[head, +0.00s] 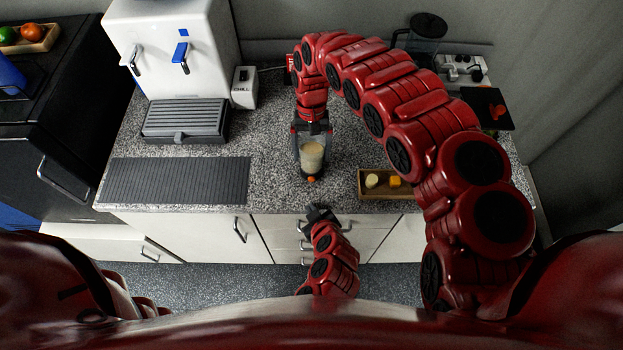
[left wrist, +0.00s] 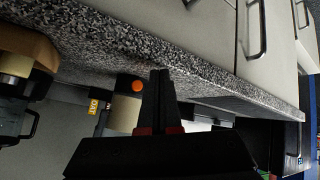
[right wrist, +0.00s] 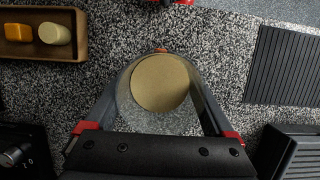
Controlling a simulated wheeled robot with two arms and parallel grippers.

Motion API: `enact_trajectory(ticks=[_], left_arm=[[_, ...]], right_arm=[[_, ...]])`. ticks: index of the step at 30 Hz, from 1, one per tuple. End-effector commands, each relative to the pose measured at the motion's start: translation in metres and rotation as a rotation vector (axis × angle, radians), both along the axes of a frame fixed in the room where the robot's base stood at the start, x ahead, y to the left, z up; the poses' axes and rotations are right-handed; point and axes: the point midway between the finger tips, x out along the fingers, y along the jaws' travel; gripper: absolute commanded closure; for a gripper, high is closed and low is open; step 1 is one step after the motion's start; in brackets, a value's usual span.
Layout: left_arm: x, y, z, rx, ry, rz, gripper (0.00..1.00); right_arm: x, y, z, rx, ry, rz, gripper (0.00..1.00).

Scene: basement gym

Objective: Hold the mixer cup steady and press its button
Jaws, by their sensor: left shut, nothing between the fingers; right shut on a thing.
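The mixer cup (head: 312,157) stands near the counter's front edge, clear-walled with beige contents. Its orange button (head: 311,179) is low on the side facing me. My right gripper (head: 311,138) is shut around the cup from behind. In the right wrist view the fingers lie on both sides of the cup (right wrist: 160,84). My left gripper (head: 318,211) is shut and empty, in front of the counter edge and apart from the button. In the left wrist view the button (left wrist: 137,86) shows left of the closed fingertips (left wrist: 160,75), with the cup (left wrist: 124,117) partly hidden behind it.
A wooden tray (head: 385,195) with a yellow block and a pale round piece lies right of the cup. A ribbed dark mat (head: 177,180) lies left. A grey grill-like appliance (head: 186,120) and a white dispenser (head: 171,45) stand behind it. Bare counter surrounds the cup.

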Motion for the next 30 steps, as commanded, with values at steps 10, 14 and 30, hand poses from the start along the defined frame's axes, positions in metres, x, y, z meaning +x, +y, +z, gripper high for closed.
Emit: enact_trajectory(ticks=[10, 14, 30], left_arm=[[0.042, 0.0, -0.001, 0.001, 0.001, 0.003, 1.0], [0.05, 0.0, 0.0, 0.001, 0.001, 0.001, 1.0], [0.052, 0.0, 0.0, 0.001, -0.001, 0.0, 1.0]], right_arm=[[-0.001, 0.0, -0.001, -0.001, 0.002, 0.0, 1.0], [-0.001, 0.0, -0.001, -0.001, 0.002, 0.0, 1.0], [-0.001, 0.0, -0.001, -0.001, 0.002, 0.0, 1.0]])
